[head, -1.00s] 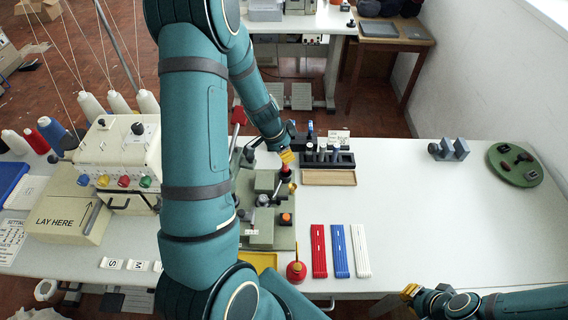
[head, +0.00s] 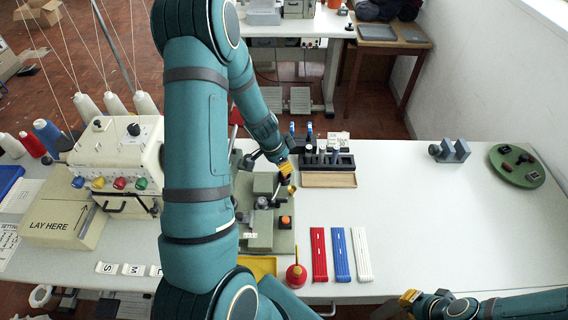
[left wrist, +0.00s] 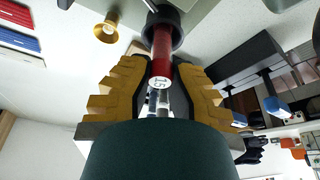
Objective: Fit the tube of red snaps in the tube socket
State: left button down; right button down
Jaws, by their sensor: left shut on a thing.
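The red tube (left wrist: 162,52) with a white end marked "15" is between the yellow fingers of my left gripper (left wrist: 158,85) in the left wrist view. Its far end meets a dark round collar (left wrist: 178,30), which looks like the tube socket; how deep it sits is hidden. In the head view my left gripper (head: 287,170) is low over the back right of the grey-green press (head: 284,241), and the tube is hidden there. My right gripper (head: 410,297) is at the table's front edge, away from the press; its opening cannot be made out.
A small brass cup (left wrist: 106,29) is beside the collar. A black rack (head: 342,161) and a tan tray (head: 329,180) stand right of the press. Red (head: 319,255), blue (head: 341,255) and white strips (head: 362,255) lie in front. The table's right middle is clear.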

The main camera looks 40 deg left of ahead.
pick_arm(q)
jog(key=c, duration=1.1)
grip_release()
jog(key=shift+r+p, duration=0.5)
jog(key=shift+p, duration=0.15)
jog(key=p+v, duration=0.3)
jog(key=v, duration=0.9)
jog(key=s+d+f+n, duration=0.2)
jog(key=d+f, duration=0.3)
jog(key=d, duration=0.5)
jog(key=s+d+f+n+h, duration=0.1)
jog(key=d+f, duration=0.4)
jog(key=d, duration=0.5)
jog(key=s+d+f+n+g+h, duration=0.1)
jog(key=s+d+f+n, duration=0.2)
jog(key=d, duration=0.7)
jog(key=shift+f+n, duration=0.7)
jog(key=shift+f, duration=0.2)
